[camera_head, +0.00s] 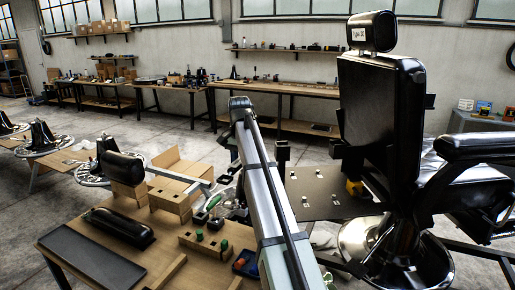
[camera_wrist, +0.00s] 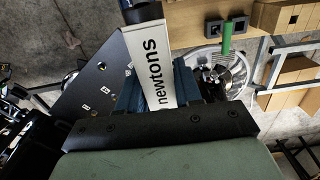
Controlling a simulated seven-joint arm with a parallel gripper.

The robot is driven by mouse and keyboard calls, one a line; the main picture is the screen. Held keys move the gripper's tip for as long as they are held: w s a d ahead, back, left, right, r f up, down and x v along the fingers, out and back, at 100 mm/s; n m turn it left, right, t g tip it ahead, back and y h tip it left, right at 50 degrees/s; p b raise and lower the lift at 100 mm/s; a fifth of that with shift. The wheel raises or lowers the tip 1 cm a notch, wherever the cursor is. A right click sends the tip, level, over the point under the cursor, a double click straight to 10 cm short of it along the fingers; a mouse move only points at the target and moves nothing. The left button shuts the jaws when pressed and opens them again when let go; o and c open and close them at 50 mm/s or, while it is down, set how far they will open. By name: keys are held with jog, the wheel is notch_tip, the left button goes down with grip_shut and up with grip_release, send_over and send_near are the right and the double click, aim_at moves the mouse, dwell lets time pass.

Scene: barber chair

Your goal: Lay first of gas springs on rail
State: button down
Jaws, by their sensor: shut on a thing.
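In the wrist view, my gripper (camera_wrist: 158,84) is shut on a gas spring (camera_wrist: 139,50). Its pale body carries the printed word "newtons", and a dark end shows at the top of the picture. Blue finger pads press on both sides of the body. In the head view, my own arm covers most of the middle, and I cannot make out the held spring there. A grey bar (camera_head: 180,174) by the wooden blocks may be the rail, but I cannot tell for sure.
The dark plate with small pale tags (camera_head: 318,192) lies right of my arm; it also shows in the wrist view (camera_wrist: 97,86). The black barber chair (camera_head: 382,115) stands at right. The wooden bench (camera_head: 130,215) at left carries blocks, black pads and green-topped pegs. A green cylinder (camera_wrist: 227,38) is near the spring.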

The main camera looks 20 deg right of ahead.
jog(key=s+a+f+n, duration=0.6)
jog(key=s+a+f, duration=0.3)
jog(key=s, duration=0.2)
jog(key=w+a+f+m, duration=0.2)
jog(key=a+f+m, duration=0.2)
jog(key=f+m, duration=0.6)
jog(key=w+a+f+m, duration=0.2)
jog(key=a+f+m, duration=0.3)
jog(key=f+m, duration=0.5)
jog(key=m, duration=0.4)
jog(key=shift+w+a+f, duration=0.2)
jog(key=shift+w+a, duration=0.05)
jog(key=shift+f, duration=0.1)
jog(key=shift+f, duration=2.9)
